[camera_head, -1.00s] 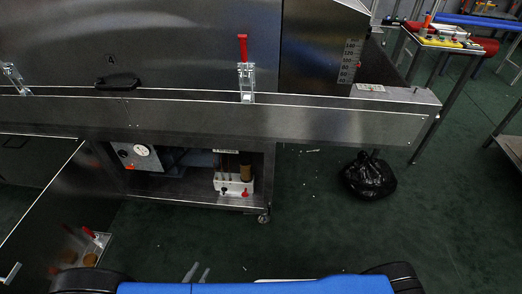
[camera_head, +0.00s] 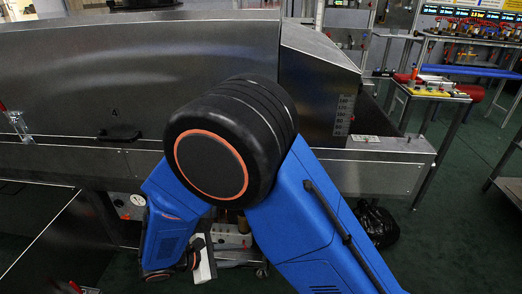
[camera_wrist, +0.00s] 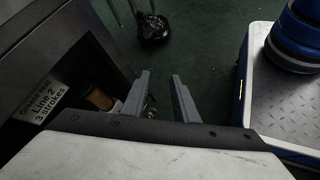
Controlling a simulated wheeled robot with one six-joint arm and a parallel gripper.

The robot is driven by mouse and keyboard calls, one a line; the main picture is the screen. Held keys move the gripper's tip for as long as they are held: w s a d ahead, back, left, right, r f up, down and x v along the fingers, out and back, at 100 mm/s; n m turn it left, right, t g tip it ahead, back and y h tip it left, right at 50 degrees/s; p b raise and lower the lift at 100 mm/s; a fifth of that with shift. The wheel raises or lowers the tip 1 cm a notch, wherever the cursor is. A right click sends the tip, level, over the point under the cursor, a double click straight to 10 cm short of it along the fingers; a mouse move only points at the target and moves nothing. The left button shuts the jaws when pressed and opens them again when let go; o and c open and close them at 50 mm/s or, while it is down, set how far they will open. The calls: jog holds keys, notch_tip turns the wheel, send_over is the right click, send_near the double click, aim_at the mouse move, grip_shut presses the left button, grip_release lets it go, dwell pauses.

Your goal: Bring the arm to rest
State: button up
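My arm is folded in front of the steel dryer (camera_head: 215,50) in the head view, its blue links and black joint covering part of the dryer's front. My gripper (camera_wrist: 161,73) points forward in the wrist view, its two grey fingers apart with nothing seen held between them. In the head view the arm's end hangs low, near the open bay under the dryer; the fingers cannot be made out there. In the wrist view a steel panel with a grease label (camera_wrist: 40,105) is close on the left, and my blue-edged base is on the right.
A brown cylinder (camera_wrist: 98,98) sits left of my fingers. A small table (camera_head: 432,91) stands at the right. Floor beyond my fingers is mostly clear.

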jog(key=w+d+r+m+g+y, duration=0.1)
jog(key=d+r+m+g+y, duration=0.15)
jog(key=d+r+m, duration=0.5)
jog(key=w+d+r+m+g+y, duration=0.1)
jog(key=d+r+m+g+y, duration=0.15)
jog(key=d+r, duration=0.85)
jog(key=s+d+r+m+t+y, duration=0.2)
jog(key=s+d, duration=0.4)
jog(key=d, duration=0.3)
jog(key=s+d+r+m+t+y, duration=0.2)
jog(key=s+d+m, duration=0.4)
jog(key=d, duration=0.3)
notch_tip(320, 180, up, 3)
jog(key=shift+s+f+m+y, duration=0.15)
jog(key=shift+s+m+y, duration=0.1)
jog(key=shift+m+y, duration=0.35)
